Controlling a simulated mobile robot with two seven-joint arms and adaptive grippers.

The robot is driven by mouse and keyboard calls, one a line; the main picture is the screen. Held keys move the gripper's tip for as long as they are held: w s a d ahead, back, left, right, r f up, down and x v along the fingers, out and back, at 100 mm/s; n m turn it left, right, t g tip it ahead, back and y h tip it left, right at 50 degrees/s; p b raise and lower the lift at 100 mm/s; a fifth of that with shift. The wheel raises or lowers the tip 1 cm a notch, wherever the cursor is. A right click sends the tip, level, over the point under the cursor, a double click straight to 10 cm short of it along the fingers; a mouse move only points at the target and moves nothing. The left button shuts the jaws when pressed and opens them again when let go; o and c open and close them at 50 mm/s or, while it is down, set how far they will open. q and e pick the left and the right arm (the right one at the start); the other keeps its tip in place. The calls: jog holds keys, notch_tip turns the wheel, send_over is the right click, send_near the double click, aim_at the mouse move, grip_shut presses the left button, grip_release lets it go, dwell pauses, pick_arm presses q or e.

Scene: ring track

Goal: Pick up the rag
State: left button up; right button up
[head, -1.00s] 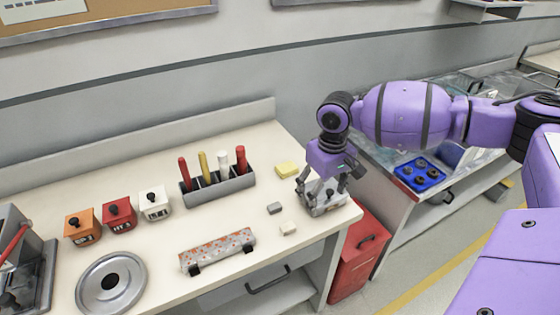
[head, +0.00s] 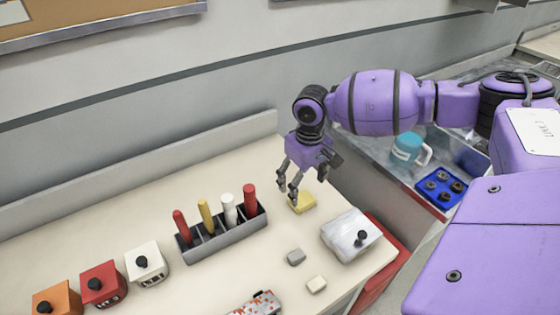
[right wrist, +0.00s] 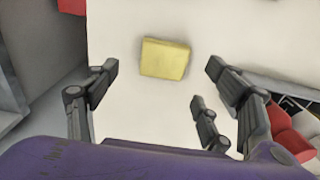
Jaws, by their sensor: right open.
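The rag (head: 302,202) is a small yellow folded square lying flat on the cream worktop. It also shows in the right wrist view (right wrist: 165,58), fully visible between the fingers. My right gripper (head: 289,190) is open and empty, above and just left of the rag in the head view. In the right wrist view its spread fingers (right wrist: 160,82) stand on either side, with the rag ahead of them. I see no contact with the rag. My left gripper does not show.
A grey rack (head: 225,238) with coloured markers is on the left. A grey block (head: 296,257) and a pale block (head: 316,284) lie in front. A wall closes the back.

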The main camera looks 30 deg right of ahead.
aim_at(302, 199)
jog(key=f, duration=0.4)
jog(key=shift+s+a, duration=0.15)
jog(key=shift+a, duration=0.2)
jog(key=shift+f, duration=0.6)
jog(key=c, duration=1)
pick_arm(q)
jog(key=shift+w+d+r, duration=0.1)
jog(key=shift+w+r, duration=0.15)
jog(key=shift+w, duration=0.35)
pick_arm(e)
jog(key=shift+r, duration=0.1)
jog(key=shift+r, duration=0.55)
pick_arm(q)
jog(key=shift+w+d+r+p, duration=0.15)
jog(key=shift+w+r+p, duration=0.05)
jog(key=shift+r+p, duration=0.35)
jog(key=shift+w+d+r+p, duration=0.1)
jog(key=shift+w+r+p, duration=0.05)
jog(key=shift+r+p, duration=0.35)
pick_arm(e)
jog(key=s+a+r, duration=0.1)
jog(key=s+r, duration=0.3)
jog(key=s+a+r, duration=0.2)
jog(key=s+r, duration=0.2)
jog(key=s+a+r, duration=0.2)
jog(key=s+r, duration=0.1)
jog(key=s, duration=0.2)
jog(key=shift+r, duration=0.4)
